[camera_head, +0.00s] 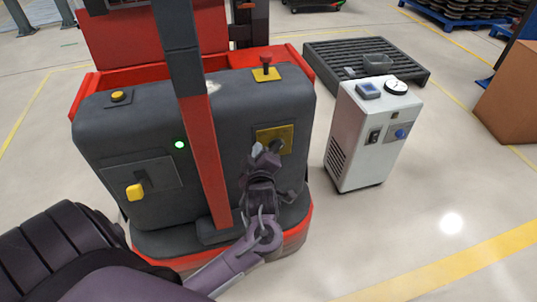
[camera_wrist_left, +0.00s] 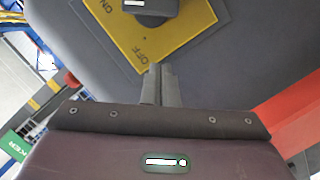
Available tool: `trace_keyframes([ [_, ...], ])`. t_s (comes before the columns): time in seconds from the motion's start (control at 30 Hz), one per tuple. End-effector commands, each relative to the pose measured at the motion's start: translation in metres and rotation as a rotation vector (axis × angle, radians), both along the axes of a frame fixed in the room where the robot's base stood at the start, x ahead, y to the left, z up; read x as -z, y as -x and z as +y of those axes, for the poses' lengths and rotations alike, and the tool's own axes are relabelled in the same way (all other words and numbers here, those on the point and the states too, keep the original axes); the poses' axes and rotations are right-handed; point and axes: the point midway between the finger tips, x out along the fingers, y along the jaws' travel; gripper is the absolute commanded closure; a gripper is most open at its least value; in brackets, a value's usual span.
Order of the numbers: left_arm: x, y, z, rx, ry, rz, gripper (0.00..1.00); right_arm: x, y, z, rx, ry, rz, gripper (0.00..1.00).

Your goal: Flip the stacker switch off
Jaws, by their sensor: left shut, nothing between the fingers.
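The stacker (camera_head: 110,140) is a dark grey machine with red trim. Its switch is a black rotary knob (camera_head: 277,147) on a yellow plate (camera_head: 285,131). My left gripper (camera_head: 257,150) is shut and empty, its tips just left of the knob in the head view and partly over the plate. In the left wrist view the shut fingers (camera_wrist_left: 161,72) point at the plate (camera_wrist_left: 130,45), near the OFF label; ON is at its upper left. The knob (camera_wrist_left: 155,18) has a white mark and is cut off by the top edge.
The stacker also has a lit green lamp (camera_head: 180,145), a red emergency button (camera_head: 266,62), a yellow button (camera_head: 118,96) and a yellow handle (camera_head: 135,192). A red-and-grey mast (camera_head: 205,150) stands left of my gripper.

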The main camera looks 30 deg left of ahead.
Motion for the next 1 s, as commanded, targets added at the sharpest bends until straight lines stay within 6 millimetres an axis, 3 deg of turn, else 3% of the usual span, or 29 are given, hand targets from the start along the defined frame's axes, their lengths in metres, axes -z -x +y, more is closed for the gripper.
trace_keyframes([
  [0.03,0.001,-0.008,0.007,-0.001,-0.005,-0.002,1.0,-0.002,-0.002,0.001,-0.001,-0.001,-0.002,0.64],
  [0.3,0.024,-0.027,-0.012,0.001,0.002,0.001,1.0,-0.015,-0.001,0.004,-0.008,-0.004,0.007,0.64],
  [0.9,0.029,-0.031,-0.015,0.001,0.007,-0.006,1.0,-0.017,-0.002,0.005,-0.01,-0.003,0.01,0.64],
  [1.0,0.03,-0.033,-0.015,0.001,0.017,-0.018,1.0,-0.031,-0.006,0.006,-0.015,-0.002,0.008,0.64],
])
